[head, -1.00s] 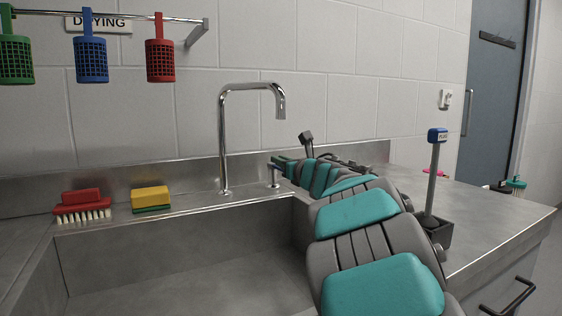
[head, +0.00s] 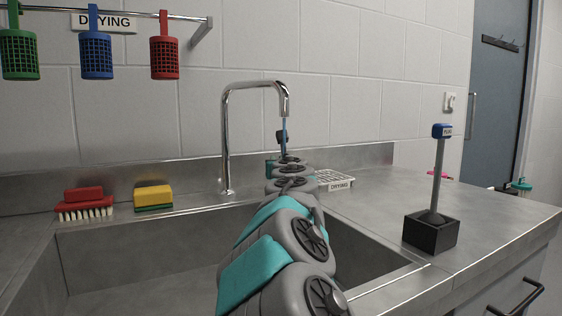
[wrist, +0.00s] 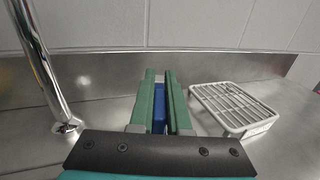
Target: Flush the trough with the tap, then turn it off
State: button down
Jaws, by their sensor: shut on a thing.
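The chrome tap (head: 226,140) stands behind the steel trough (head: 130,238), its spout bent over to the right. The tap's upright pipe also shows at the left of the wrist view (wrist: 42,62). My gripper (wrist: 160,78) is at the back ledge, right of the pipe. Its green fingers are closed on a blue piece (wrist: 158,116), which looks like the tap's lever. In the head view my arm mostly hides the gripper and lever.
A red brush (head: 85,204) and a yellow-green sponge (head: 153,198) lie on the ledge at left. A white drying rack (head: 336,180) sits right of my gripper. A blue-topped rod stands in a black block (head: 430,232) on the right counter. Coloured baskets hang above left.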

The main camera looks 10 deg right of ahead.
jog(key=shift+h, duration=0.3)
jog(key=c, duration=0.9)
grip_release()
jog(key=shift+s, duration=0.2)
jog(key=shift+s+a+b, duration=0.15)
jog(key=shift+s+b, duration=0.1)
jog(key=shift+s, duration=1.65)
jog(key=shift+s+a+b, duration=0.1)
jog(key=shift+s+b, duration=0.1)
jog(key=shift+s, duration=1.65)
